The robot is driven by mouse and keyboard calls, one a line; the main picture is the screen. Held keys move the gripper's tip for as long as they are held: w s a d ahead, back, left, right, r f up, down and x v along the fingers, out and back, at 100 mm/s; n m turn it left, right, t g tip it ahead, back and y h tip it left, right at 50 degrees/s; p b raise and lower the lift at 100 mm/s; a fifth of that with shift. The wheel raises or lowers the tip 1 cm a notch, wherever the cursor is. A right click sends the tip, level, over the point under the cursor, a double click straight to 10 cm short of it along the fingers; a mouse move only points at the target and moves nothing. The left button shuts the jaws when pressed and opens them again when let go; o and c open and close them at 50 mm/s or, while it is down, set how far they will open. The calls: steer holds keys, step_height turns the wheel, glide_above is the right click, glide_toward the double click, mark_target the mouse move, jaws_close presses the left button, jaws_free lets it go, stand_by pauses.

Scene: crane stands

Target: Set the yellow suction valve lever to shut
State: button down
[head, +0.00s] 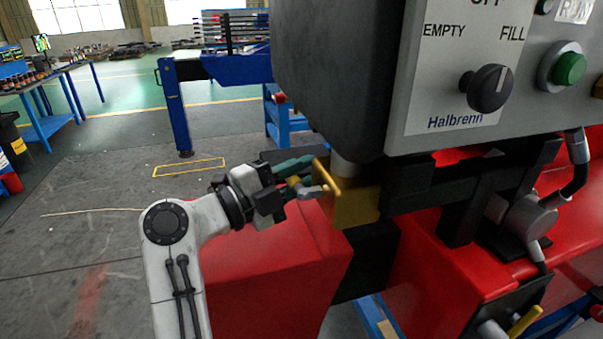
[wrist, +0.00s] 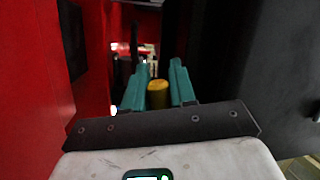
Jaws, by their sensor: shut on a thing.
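The yellow suction valve lever (head: 331,180) shows in the head view as a slanted bar in front of a brass-yellow valve body (head: 356,207), below the grey control box. My gripper (head: 305,177) reaches it from the left, with its teal fingers at the lever. In the wrist view a yellow rounded piece of the lever (wrist: 158,94) sits between the two teal fingers, and my gripper is shut on it. The fingers hide part of the lever in the head view. No shut or open marking for the valve is readable.
The control box (head: 430,120) with a black selector knob (head: 490,88) and green button (head: 568,68) hangs above right. A red housing (head: 265,275) lies below my gripper. In the wrist view, a red wall (wrist: 45,90) and a dark wall (wrist: 260,70) flank it closely.

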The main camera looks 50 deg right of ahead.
steer(key=shift+f+b, duration=0.1)
steer(key=shift+b, duration=0.35)
steer(key=shift+r+m+g+b, duration=0.5)
steer(key=shift+r+m+b, duration=0.65)
steer(key=shift+m+b, duration=0.85)
steer(key=c, duration=1)
jaws_free()
steer(key=shift+n, duration=0.3)
